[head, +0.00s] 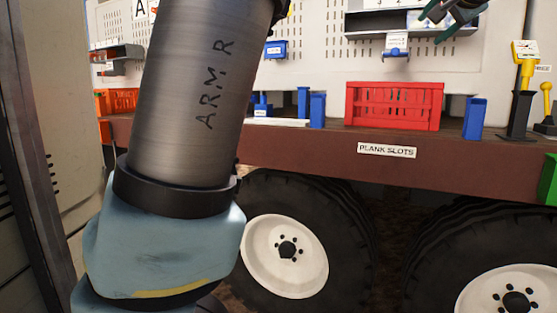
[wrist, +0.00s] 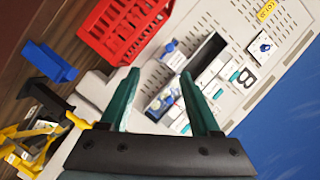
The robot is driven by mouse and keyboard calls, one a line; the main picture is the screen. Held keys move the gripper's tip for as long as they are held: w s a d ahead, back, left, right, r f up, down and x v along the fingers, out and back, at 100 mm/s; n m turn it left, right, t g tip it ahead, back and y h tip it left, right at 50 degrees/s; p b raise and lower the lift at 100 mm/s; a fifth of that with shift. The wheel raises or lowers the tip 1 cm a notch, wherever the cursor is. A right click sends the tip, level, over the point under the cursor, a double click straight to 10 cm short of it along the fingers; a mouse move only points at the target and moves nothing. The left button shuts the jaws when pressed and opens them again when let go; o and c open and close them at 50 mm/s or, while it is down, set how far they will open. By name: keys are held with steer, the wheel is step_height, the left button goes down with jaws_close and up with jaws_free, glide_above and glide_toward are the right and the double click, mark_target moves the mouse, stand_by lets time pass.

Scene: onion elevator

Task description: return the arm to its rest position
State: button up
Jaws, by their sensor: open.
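My gripper (head: 436,27) shows at the top right of the head view, cut off by the picture's upper edge, in front of the pegboard. In the wrist view my gripper (wrist: 158,74) has its two green fingers spread apart with nothing held between them. My arm's grey link, marked "ARM R" (head: 205,85), fills the left middle of the head view above a pale blue joint (head: 165,250). The arm links between that part and the gripper are out of the head view.
A red crate (head: 394,106) stands on the brown bed edge labelled "PLANK SLOTS" (head: 387,150). Blue holders (head: 475,118) and yellow-black tools (head: 522,85) stand to its right. A shelf (head: 385,25) hangs on the pegboard (head: 310,60) near the gripper. Large wheels (head: 285,255) are below.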

steer(key=w+a+f+n+g+y, duration=0.1)
steer(key=w+a+f+g, duration=0.25)
steer(key=a+f, duration=0.75)
steer(key=w+a+f+n+g+y, duration=0.3)
steer(key=a+f, duration=0.5)
steer(key=f, duration=0.7)
steer(key=s+a+f+g+h, duration=0.1)
steer(key=s+a+f+g, duration=0.3)
steer(key=a+f, duration=0.45)
steer(key=s+a+f+n+g+h, duration=0.25)
steer(key=s+a+f+n, duration=0.45)
steer(key=s+a+f, duration=0.55)
steer(key=w+d+p+v, duration=0.1)
steer(key=p+v, duration=1.3)
steer(key=p, duration=0.1)
steer(key=shift+w+d+r+g+y, duration=0.15)
steer(key=shift+w+r+g+y, duration=0.15)
steer(key=shift+r+g+y, duration=0.15)
